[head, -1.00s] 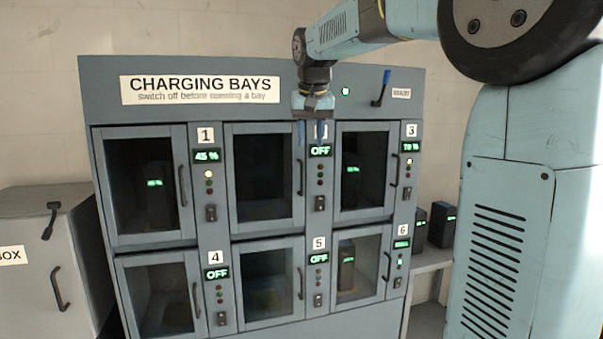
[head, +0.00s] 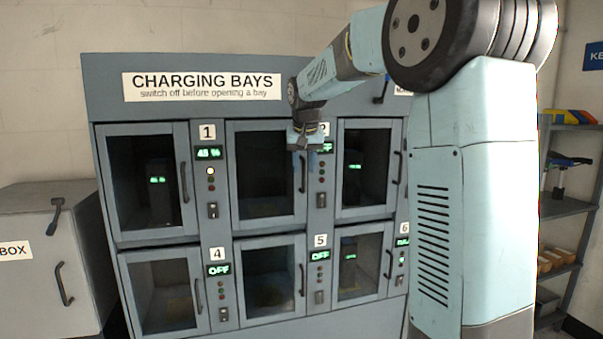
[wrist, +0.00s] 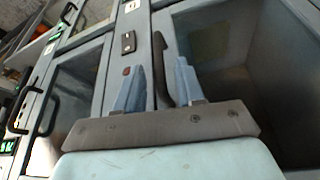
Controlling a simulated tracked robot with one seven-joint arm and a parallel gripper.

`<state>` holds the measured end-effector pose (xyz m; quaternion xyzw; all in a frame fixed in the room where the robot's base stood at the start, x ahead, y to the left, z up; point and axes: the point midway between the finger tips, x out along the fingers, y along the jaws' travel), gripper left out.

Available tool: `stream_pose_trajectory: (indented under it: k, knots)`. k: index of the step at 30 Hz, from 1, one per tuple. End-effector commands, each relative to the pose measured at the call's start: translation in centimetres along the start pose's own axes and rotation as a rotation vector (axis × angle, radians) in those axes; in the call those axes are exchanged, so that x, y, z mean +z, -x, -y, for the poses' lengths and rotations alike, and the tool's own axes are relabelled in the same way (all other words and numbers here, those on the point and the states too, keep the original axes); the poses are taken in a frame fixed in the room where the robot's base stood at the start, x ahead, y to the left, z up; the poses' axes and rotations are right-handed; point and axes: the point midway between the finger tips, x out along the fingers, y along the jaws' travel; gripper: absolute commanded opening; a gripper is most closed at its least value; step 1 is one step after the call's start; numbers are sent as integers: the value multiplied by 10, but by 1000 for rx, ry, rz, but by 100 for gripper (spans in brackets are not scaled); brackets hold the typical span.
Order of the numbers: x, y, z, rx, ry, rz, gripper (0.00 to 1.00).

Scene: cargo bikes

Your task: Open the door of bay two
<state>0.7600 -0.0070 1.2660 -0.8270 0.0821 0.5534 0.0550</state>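Bay two's door (head: 265,170) is the upper middle one in the charging cabinet, and it is shut. Its dark upright handle (head: 302,174) is on the door's right side. My gripper (head: 305,148) is at the handle's upper end in the head view and partly covers the bay two display (head: 326,148). That display read OFF a second ago. In the wrist view my pale blue fingers (wrist: 157,88) are apart, with the handle (wrist: 159,62) showing between them. No contact is visible. The bay two window (wrist: 220,50) lies to the right.
Bay one (head: 150,185), bay three (head: 366,168) and the lower bays have shut doors with similar handles. A switch (wrist: 128,42) sits beside bay two's handle. A grey box (head: 45,265) stands at left. A shelf (head: 568,208) stands at right, behind my arm.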

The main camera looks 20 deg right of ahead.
Motion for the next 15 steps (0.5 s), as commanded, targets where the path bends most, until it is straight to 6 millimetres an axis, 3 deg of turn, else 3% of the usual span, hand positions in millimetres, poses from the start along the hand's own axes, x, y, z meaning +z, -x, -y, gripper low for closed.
stream_pose_trajectory:
  k: [6, 15]
  knots:
    - [0, -23, 0, 1, 0, 0, 38]
    - [0, -29, 0, 0, 0, -1, 38]
